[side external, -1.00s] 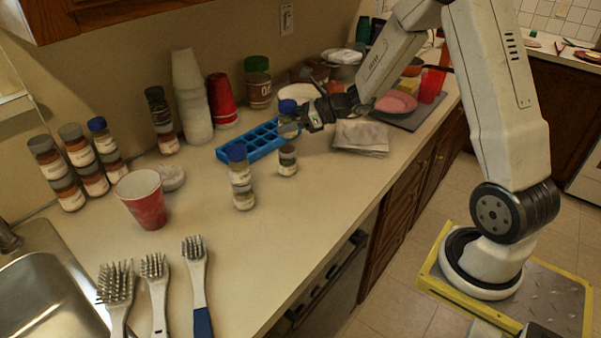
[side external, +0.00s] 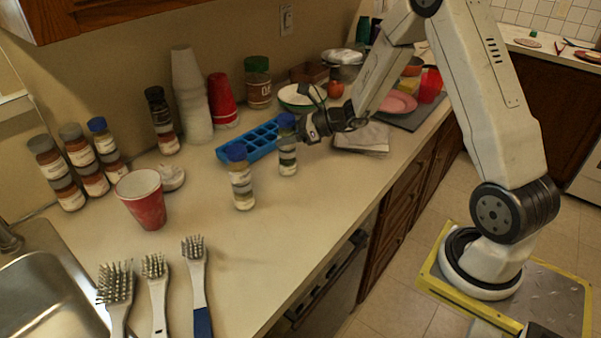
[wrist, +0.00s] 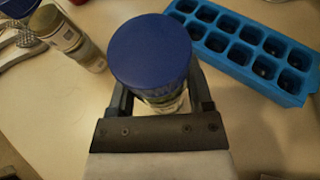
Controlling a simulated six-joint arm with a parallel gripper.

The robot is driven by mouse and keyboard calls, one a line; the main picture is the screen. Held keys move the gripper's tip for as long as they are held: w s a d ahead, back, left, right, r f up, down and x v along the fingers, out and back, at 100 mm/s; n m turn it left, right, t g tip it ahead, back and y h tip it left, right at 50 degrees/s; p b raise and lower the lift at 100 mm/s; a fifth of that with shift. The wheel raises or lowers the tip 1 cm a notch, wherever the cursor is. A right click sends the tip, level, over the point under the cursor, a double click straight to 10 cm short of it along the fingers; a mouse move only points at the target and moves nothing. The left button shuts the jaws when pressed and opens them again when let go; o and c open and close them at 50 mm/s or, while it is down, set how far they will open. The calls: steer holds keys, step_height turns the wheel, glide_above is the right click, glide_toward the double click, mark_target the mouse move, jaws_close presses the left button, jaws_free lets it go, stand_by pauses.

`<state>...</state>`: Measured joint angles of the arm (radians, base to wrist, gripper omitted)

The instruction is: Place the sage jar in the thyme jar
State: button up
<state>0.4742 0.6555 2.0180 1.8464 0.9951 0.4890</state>
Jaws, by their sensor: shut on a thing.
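My gripper (side external: 302,128) is shut on a blue-lidded jar (side external: 286,121), which fits the sage jar, though I cannot read its label. In the wrist view the round blue lid (wrist: 150,50) sits between the two fingers of my gripper (wrist: 160,103). The held jar stands upright, directly over a short jar (side external: 287,167), which fits the thyme jar, on the counter. The two look like one column with no clear gap; I cannot tell how deep the upper one sits. The lower jar is mostly hidden in the wrist view.
A blue ice tray (side external: 250,142) lies just behind. A red cup (side external: 145,200), several brushes (side external: 155,285) and more spice jars are further left. Counter in front is clear.

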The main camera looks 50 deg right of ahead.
steer(key=shift+f, duration=0.1)
steer(key=o, duration=1.3)
steer(key=shift+o, duration=0.2)
steer(key=v, duration=1.2)
